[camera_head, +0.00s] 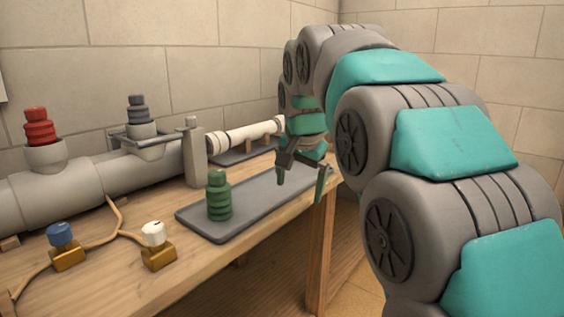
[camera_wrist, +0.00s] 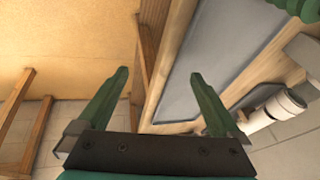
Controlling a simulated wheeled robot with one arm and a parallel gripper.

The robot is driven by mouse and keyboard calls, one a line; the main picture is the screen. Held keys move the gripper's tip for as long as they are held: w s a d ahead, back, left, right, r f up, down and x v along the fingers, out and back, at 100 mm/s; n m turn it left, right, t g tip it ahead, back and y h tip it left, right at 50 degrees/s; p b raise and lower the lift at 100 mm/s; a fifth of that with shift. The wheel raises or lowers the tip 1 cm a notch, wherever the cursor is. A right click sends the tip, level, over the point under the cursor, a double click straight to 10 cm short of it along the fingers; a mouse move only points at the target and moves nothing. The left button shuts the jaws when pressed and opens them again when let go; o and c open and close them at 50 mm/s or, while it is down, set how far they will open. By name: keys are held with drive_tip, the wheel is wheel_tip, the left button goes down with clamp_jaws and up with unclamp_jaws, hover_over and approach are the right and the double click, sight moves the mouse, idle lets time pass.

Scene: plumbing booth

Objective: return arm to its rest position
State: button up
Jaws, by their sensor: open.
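My gripper (camera_head: 302,181) hangs above the right end of the grey mat, near the table's right edge, its fingers pointing down. It is open and empty. In the wrist view its two green fingers (camera_wrist: 160,95) stand wide apart with nothing between them. My teal and grey arm (camera_head: 400,140) reaches in from the right side of the head view and bends down to the gripper. In the wrist view the mat lies below and beside the right finger.
A green ribbed plug (camera_head: 219,197) stands upright on the grey mat (camera_head: 262,205). Red (camera_head: 39,127) and dark grey (camera_head: 138,109) plugs sit on the grey pipe (camera_head: 85,188). Blue-knobbed (camera_head: 62,236) and white-knobbed (camera_head: 153,234) brass valves are in front. A white pipe (camera_head: 245,134) lies behind.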

drive_tip(key=s+d+f+n+g, duration=0.2)
drive_tip(key=s+f, duration=0.6)
drive_tip(key=s, duration=0.4)
drive_tip(key=s+d+f+n+g, duration=0.2)
drive_tip(key=s+d+f, duration=0.3)
drive_tip(key=s, duration=0.8)
drive_tip(key=s+d+f+n+g, duration=0.2)
drive_tip(key=s+d+f, duration=0.2)
drive_tip(key=s+f, duration=0.7)
drive_tip(key=shift+s+d, duration=0.2)
drive_tip(key=shift+s, duration=0.9)
